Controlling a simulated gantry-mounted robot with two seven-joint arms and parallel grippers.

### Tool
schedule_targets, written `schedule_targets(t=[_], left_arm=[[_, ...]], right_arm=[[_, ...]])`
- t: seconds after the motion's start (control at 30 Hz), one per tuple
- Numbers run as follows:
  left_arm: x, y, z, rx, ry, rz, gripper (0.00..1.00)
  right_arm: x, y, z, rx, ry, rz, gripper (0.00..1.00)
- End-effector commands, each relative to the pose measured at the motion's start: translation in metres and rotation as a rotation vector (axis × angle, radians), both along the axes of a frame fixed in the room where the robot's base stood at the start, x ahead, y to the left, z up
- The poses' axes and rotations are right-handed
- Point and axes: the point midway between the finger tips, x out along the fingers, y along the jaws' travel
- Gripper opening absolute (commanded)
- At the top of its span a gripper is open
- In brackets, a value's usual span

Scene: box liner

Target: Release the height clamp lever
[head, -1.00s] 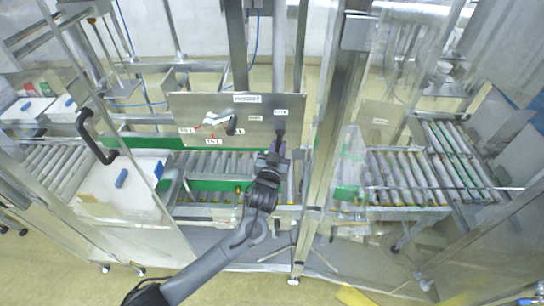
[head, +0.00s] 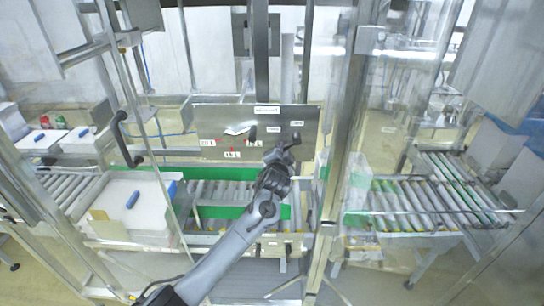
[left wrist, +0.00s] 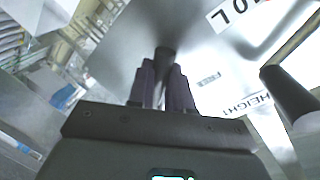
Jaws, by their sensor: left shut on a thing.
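A metal panel (head: 215,122) with several small labels stands above the conveyor. My left gripper (head: 279,154) is at its lower right part, shut on a dark lever (head: 294,138). In the left wrist view the gripper's fingers (left wrist: 165,88) are closed around this dark lever (left wrist: 165,55). A second black lever (left wrist: 287,95) shows at the right there, apart from the fingers, near a label reading HEIGHT (left wrist: 247,105). In the head view another black lever (head: 252,132) sits left of the gripper. I cannot tell for certain which lever is the height clamp. My right gripper is not in view.
A roller conveyor (head: 225,190) with green side strips runs below the panel. A metal upright (head: 345,130) stands right of it.

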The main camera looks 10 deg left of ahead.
Motion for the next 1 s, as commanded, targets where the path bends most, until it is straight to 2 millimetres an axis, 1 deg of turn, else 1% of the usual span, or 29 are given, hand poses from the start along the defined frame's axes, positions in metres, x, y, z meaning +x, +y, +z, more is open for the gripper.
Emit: schedule_targets(t=[0.03, 0.2, 0.5, 0.73, 1.0], left_arm=[[0.000, 0.000, 0.005, 0.045, 0.007, -0.001, 0.00], [0.000, 0.002, 0.012, 0.189, 0.035, -0.001, 0.00], [0.000, 0.005, 0.021, 0.373, 0.070, -0.002, 0.00], [-0.001, 0.006, 0.024, 0.441, 0.083, -0.003, 0.00], [-0.001, 0.006, 0.024, 0.460, 0.087, -0.003, 0.00]], right_arm=[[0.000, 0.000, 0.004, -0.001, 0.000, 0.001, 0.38], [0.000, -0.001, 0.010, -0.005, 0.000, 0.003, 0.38], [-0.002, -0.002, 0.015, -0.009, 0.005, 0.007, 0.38], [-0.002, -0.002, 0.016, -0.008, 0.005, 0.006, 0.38], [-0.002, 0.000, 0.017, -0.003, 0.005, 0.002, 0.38]])
